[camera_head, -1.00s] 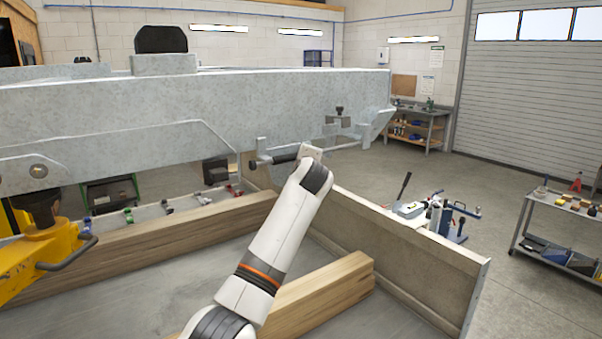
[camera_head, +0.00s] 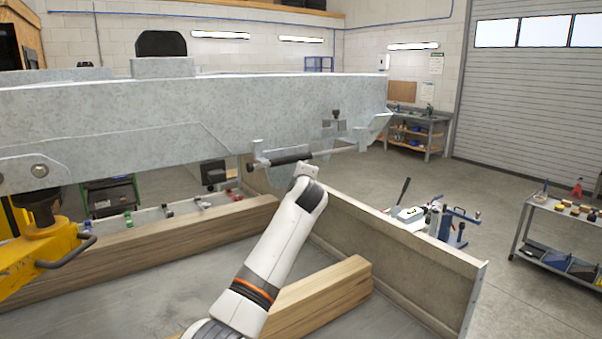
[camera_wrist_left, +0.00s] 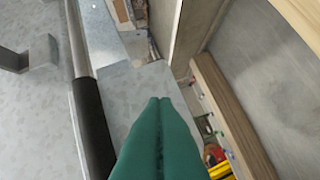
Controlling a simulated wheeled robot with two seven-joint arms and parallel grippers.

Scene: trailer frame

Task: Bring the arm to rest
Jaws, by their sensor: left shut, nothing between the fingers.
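My left arm (camera_head: 275,245) is white with an orange band and rises from the bottom of the head view. Its far end is just below a black-sleeved bar (camera_head: 292,159) on the grey trailer frame (camera_head: 200,110). The gripper itself cannot be made out there. In the left wrist view my left gripper (camera_wrist_left: 158,101) shows as two green fingers, shut with nothing between them. The black-sleeved bar (camera_wrist_left: 91,125) runs beside the fingers on the left, seemingly apart from them. My right gripper is in neither view.
Wooden beams (camera_head: 170,238) and (camera_head: 320,296) lie below the arm, and an upright panel (camera_head: 400,255) stands right of it. A yellow stand (camera_head: 40,255) is at the left. A tool cart (camera_head: 560,235) stands far right.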

